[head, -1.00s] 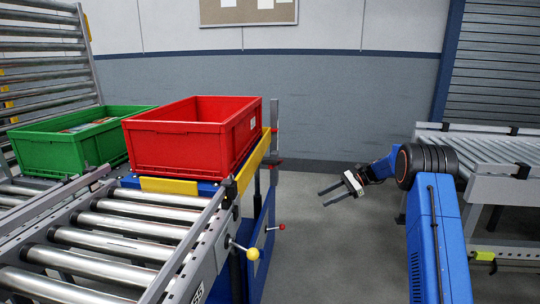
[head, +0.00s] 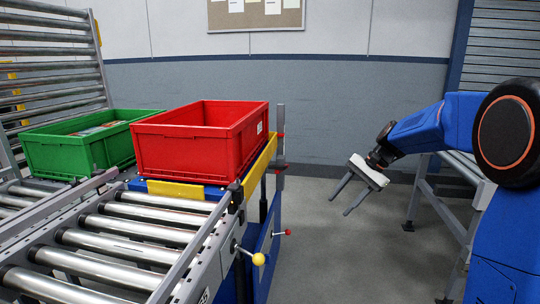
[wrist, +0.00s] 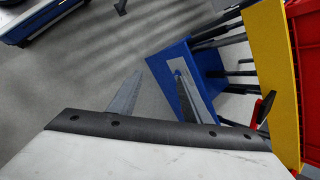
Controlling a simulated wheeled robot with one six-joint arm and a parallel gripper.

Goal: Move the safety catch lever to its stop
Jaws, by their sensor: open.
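Two ball-knobbed levers show on the near conveyor and lift in the head view; I cannot tell which is the safety catch lever. One lever has a yellow ball (head: 258,259) and sits on the conveyor's side frame. The other lever has a red ball (head: 288,232) and sticks out from the blue lift side. My gripper (head: 341,203) is open and empty, in the air right of both levers and touching neither. Its two fingers also show in the wrist view (wrist: 158,80).
A red crate (head: 195,148) stands on the lift, beside a yellow rail (head: 262,160). A green crate (head: 68,150) is further left. A grey post (head: 280,130) with red tips rises behind the lift. Open floor (head: 335,255) lies between the lift and the right conveyor.

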